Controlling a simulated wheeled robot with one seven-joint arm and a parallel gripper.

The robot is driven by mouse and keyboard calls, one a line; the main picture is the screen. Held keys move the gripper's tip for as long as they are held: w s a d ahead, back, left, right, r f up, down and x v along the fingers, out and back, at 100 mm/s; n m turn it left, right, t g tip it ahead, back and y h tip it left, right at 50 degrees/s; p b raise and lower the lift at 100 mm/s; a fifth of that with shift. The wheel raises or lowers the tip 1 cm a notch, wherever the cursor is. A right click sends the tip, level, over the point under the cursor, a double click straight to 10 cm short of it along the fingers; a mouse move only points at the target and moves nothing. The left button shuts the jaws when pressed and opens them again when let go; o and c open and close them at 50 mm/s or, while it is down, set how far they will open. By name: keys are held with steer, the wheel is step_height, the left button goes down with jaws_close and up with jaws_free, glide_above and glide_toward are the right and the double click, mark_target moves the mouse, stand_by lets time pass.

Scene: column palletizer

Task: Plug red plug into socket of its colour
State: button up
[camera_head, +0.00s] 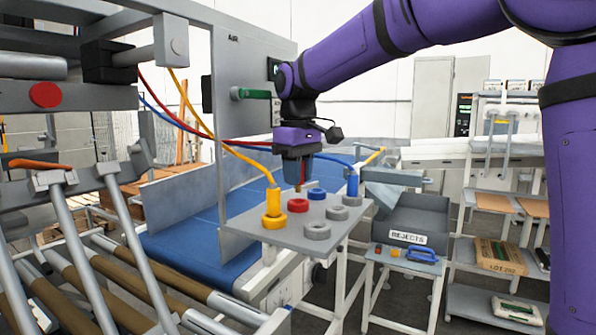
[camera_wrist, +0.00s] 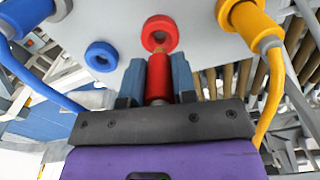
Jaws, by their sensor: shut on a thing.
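My gripper (camera_head: 300,184) is shut on the red plug (camera_wrist: 158,84), above the grey socket plate (camera_head: 285,236). The red plug also shows in the head view (camera_head: 300,188), mostly hidden by the fingers. The red ring socket (camera_head: 298,205) is empty and lies just below the plug; it also shows in the wrist view (camera_wrist: 159,33). The plug's tip appears close to the ring's near edge; I cannot tell whether they touch. The yellow plug (camera_head: 273,201) stands in the yellow socket (camera_head: 274,221). The blue socket (camera_head: 316,194) is empty.
The blue plug (camera_head: 353,182) stands upright at the plate's back right. Several grey rings, such as one at the front (camera_head: 317,230), sit along the right side. Yellow and red hoses (camera_head: 228,139) hang near my gripper. A grey REJECTS bin (camera_head: 430,212) stands to the right.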

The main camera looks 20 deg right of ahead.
mark_target(298, 189)
steer(key=shift+f, duration=1.75)
stand_by(2.5)
steer(key=o, duration=0.9)
steer(key=shift+o, duration=0.2)
steer(key=shift+r, duration=0.1)
step_height(298, 189, up, 10)
steer(key=shift+f, duration=0.15)
steer(key=shift+s+d+r, duration=0.1)
steer(key=shift+r, duration=0.35)
steer(key=s+d+f+m+t, duration=0.1)
steer(key=s+d+f, duration=0.3)
steer(key=s, duration=0.5)
steer(key=s+d+f+m+t, duration=0.2)
steer(key=s+d+f+m, duration=0.1)
steer(key=s, duration=0.6)
steer(key=s+d+f+m+t, duration=0.2)
steer(key=s+d+f, duration=0.4)
steer(key=s, duration=0.4)
steer(key=shift+f+m, duration=0.4)
